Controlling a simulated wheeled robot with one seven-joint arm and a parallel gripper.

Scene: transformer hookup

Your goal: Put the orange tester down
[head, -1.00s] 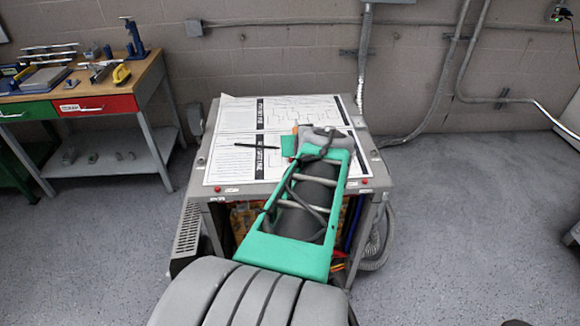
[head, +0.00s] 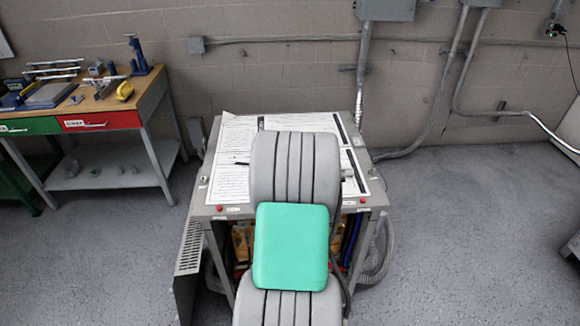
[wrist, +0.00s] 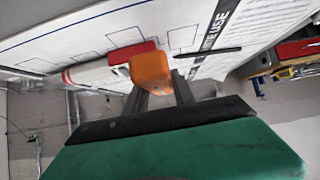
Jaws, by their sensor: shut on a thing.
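The orange tester (wrist: 150,72) shows in the wrist view between the two dark fingers of my gripper (wrist: 158,84), which is shut on it. Its orange end points toward the printed sheets (wrist: 215,35); I cannot tell whether it touches them. In the head view my grey and green arm hides the gripper and the tester. The sheets (head: 232,165) lie on top of the grey transformer cabinet (head: 205,212), in front of the wall.
In the wrist view a red block (wrist: 130,52) lies close beside the tester, and a dark pen (wrist: 208,52) lies on the sheets. A workbench (head: 150,85) with tools stands at the left. The floor (head: 470,220) at the right is clear.

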